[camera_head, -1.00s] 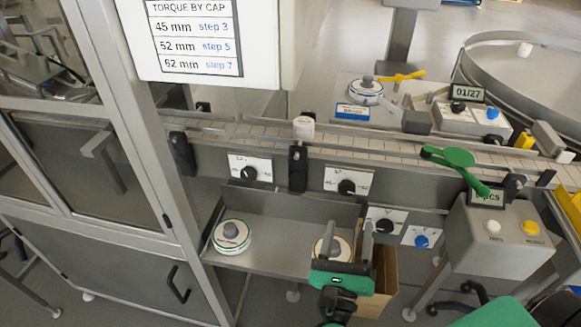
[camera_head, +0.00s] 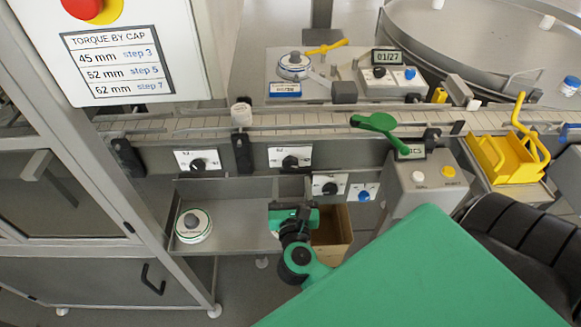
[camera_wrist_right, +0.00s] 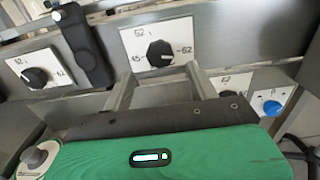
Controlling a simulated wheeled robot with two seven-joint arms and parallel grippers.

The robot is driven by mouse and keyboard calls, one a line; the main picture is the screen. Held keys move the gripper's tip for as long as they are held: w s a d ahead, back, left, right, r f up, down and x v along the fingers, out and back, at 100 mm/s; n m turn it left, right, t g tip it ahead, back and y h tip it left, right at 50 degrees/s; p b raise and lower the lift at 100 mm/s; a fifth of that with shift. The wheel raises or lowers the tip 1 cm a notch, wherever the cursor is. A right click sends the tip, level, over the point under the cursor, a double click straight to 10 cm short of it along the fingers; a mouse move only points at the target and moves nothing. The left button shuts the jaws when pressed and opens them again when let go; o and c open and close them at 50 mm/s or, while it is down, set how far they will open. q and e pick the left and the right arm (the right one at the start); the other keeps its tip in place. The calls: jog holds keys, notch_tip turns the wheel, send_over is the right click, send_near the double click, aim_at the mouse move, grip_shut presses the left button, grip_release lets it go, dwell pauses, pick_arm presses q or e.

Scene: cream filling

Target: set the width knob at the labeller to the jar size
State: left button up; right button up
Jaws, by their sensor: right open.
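Several black knobs on white scale plates sit along the front of the conveyor. The middle one (camera_head: 290,161) also shows in the right wrist view (camera_wrist_right: 160,53), with 45, 52 and 62 around it; its exact pointer setting is hard to read. The left black knob (camera_head: 198,163) also has a size scale and shows in the wrist view (camera_wrist_right: 36,77). Which is the width knob I cannot tell. My right gripper (camera_head: 293,207) is open and empty, below and in front of the middle knob. In the wrist view its fingers (camera_wrist_right: 160,78) point toward that knob, apart from it. My left gripper is out of view.
A lower black knob (camera_head: 328,188) and a blue knob (camera_head: 362,193) sit to the right. A shelf (camera_head: 236,234) below holds a round grey-knobbed disc (camera_head: 194,226). A white jar (camera_head: 241,115) stands on the conveyor (camera_head: 190,127). A grey button box (camera_head: 425,180) stands at right.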

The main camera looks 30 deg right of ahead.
aim_at(290, 167)
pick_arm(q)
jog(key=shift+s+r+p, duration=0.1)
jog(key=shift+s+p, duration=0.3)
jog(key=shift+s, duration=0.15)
pick_arm(e)
jog(key=shift+x, duration=2.5)
jog(key=c, duration=1)
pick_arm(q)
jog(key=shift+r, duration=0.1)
